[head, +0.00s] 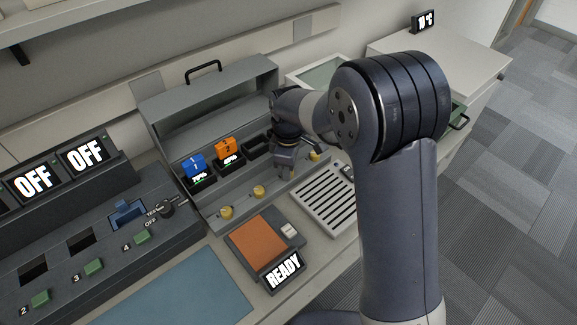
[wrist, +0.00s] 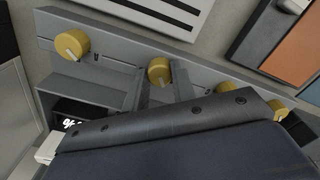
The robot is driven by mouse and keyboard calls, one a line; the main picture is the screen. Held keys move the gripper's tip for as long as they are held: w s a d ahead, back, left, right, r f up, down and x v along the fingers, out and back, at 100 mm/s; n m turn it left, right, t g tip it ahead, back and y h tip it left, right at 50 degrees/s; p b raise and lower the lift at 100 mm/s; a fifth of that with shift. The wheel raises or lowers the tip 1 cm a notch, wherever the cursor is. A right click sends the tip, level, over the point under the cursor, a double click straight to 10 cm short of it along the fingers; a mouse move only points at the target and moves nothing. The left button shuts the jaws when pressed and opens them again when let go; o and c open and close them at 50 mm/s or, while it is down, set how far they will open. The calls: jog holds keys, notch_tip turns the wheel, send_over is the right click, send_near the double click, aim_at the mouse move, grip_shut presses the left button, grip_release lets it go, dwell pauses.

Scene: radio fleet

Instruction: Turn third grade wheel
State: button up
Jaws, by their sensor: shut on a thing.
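A row of yellow grade wheels runs along the front of the grey open case. In the head view the first (head: 226,212), second (head: 258,192) and fourth (head: 314,156) wheels show; my gripper (head: 284,172) hides the third. In the wrist view the third wheel (wrist: 160,68) sits between my two fingers (wrist: 160,82), which are shut on its sides. Its pale pointer faces down and left in that view. The fourth wheel (wrist: 73,46) is to its left, and the second (wrist: 278,110) is to its right, partly hidden by my gripper body.
Behind the wheels, blue (head: 194,164) and orange (head: 227,149) blocks stand in slots with lit displays. A slotted grey tray (head: 325,199) and an orange pad (head: 257,240) with a READY display (head: 284,272) lie in front. A dark switch panel (head: 95,245) is at left.

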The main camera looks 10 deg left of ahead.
jog(key=shift+n, duration=0.7)
jog(key=o, duration=1)
jog(key=shift+r, duration=0.1)
notch_tip(320, 180, up, 11)
jog(key=shift+f, duration=0.2)
